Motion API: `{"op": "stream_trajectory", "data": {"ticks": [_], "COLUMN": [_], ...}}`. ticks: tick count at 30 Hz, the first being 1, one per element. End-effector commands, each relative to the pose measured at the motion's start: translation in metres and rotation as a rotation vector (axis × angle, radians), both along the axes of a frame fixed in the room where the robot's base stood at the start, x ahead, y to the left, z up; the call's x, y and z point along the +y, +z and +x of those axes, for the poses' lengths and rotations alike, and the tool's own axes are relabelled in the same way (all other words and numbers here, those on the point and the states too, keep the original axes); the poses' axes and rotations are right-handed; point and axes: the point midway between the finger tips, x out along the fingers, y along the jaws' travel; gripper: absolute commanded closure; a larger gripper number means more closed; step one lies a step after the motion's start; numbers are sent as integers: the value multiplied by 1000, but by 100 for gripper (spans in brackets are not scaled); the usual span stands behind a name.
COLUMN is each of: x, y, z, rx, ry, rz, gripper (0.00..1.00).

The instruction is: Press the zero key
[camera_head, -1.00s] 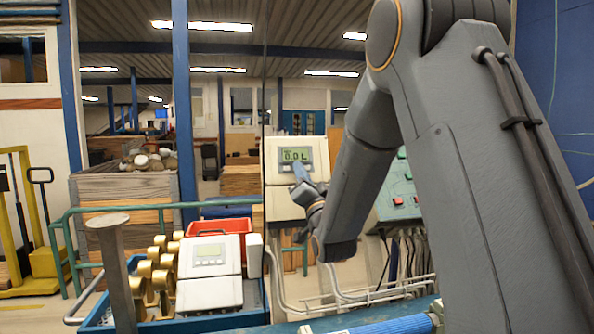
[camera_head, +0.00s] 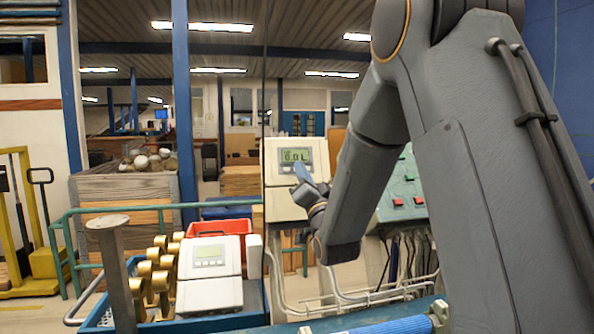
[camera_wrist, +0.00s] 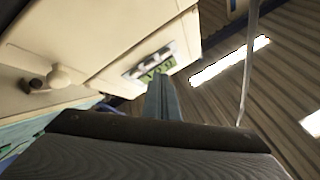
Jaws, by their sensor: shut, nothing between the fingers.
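The cream meter (camera_head: 282,160) is mounted upright behind the bench, left of my arm. Its lit green display (camera_head: 296,155) reads something like "0.0L"; the display also shows in the wrist view (camera_wrist: 158,67). My gripper (camera_head: 302,172) is shut and empty, its fingertips just below the display in the head view. In the wrist view the shut fingers (camera_wrist: 160,90) point up at the strip under the display. The zero key itself cannot be made out, being small or behind the fingers. I cannot tell whether the fingertips touch the meter.
A second meter (camera_head: 210,258) lies in a blue tray (camera_head: 258,300) with several brass fittings (camera_head: 150,268) and a red bin (camera_head: 222,227). A green panel with red buttons (camera_head: 402,200) stands right of my arm. Cables hang below it.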

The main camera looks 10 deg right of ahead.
Motion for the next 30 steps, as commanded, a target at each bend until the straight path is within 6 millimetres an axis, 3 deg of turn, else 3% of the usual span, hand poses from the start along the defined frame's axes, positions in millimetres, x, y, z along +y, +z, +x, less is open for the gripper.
{"op": "stream_trajectory", "data": {"ticks": [18,30], "x": [0,0], "y": [16,17], "z": [-44,-47], "rx": [-1,0], "ry": [1,0], "rz": [0,0], "gripper": [100,100]}}
